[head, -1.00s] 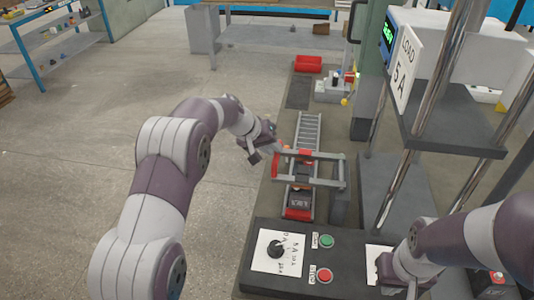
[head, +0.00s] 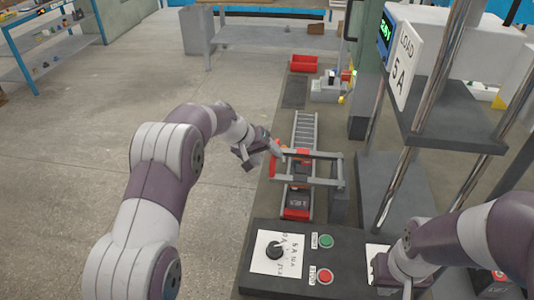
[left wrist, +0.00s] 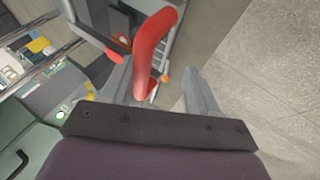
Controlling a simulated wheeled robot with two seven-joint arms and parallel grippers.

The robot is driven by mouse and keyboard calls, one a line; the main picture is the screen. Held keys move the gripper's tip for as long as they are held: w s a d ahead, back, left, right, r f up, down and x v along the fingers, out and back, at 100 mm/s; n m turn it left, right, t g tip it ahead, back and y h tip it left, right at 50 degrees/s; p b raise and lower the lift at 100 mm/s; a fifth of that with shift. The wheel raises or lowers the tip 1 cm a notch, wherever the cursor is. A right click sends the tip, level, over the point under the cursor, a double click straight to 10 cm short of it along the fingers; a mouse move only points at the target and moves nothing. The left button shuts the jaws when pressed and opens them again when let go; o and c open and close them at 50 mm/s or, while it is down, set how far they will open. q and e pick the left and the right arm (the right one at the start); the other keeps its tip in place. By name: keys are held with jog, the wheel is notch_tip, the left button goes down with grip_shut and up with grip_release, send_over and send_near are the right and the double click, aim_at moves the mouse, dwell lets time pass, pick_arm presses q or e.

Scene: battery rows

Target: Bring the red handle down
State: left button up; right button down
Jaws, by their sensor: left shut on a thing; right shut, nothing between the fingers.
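The red handle (left wrist: 150,50) stands between the fingers of my left gripper (left wrist: 160,88) in the left wrist view, nearer the left finger. The frame spans a grey rail (head: 305,128) above a dark battery block (head: 298,200). My right gripper (head: 380,270) is shut and empty over the white card at the right of the control panel.
A control panel (head: 258,280) with a dial, a green button (head: 327,241) and a red button (head: 325,276) is at the front. A red bin (head: 304,63) lies at the back. A post-mounted rig with a load sign (head: 405,65) stands at the right. Open floor is at the left.

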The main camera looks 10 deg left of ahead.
pick_arm(q)
jog(key=shift+a+f, duration=0.2)
jog(key=shift+f, duration=0.05)
jog(key=shift+r, duration=0.1)
jog(key=v, duration=1.2)
jog(key=shift+r, duration=0.4)
jog(key=shift+s, duration=0.1)
